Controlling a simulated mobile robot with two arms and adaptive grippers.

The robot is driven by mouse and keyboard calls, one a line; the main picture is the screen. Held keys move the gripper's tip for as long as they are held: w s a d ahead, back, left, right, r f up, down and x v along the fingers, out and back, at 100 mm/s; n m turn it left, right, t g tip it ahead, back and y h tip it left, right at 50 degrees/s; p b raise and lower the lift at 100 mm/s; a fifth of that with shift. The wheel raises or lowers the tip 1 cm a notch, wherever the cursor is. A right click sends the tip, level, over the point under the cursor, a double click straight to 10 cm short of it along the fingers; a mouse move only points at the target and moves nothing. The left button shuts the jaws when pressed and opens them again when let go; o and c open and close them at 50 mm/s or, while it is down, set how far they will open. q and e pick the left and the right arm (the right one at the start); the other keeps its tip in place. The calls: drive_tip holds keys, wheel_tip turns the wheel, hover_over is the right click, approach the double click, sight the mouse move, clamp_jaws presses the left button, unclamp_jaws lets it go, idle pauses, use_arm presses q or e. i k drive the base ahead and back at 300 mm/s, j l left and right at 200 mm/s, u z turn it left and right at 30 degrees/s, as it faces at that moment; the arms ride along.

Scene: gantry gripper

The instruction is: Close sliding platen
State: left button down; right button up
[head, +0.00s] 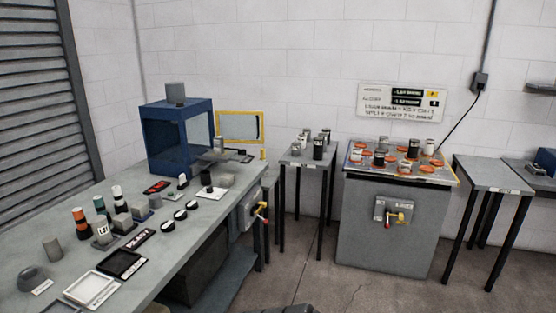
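A blue box-shaped machine (172,160) with clear panels stands at the far end of the long grey table. A yellow-framed door (240,112) stands swung out at its right side. A flat grey plate (229,159), which looks like the sliding platen, sticks out at the machine's right side. A small grey cylinder (219,144) stands on or just behind the plate; I cannot tell which. Neither of my grippers is in view.
The long table (190,248) holds bottles, blocks and trays. A small stand (301,160) with cylinders and a grey cabinet (372,243) with jars stand along the back wall. Another side table (493,176) is at right. The floor (345,293) in front is mostly clear.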

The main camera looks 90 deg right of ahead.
sight(229, 155)
drive_tip(key=z, duration=2.35)
drive_tip(key=i+z, duration=0.2)
drive_tip(key=k+l, duration=0.05)
drive_tip(key=k, duration=0.05)
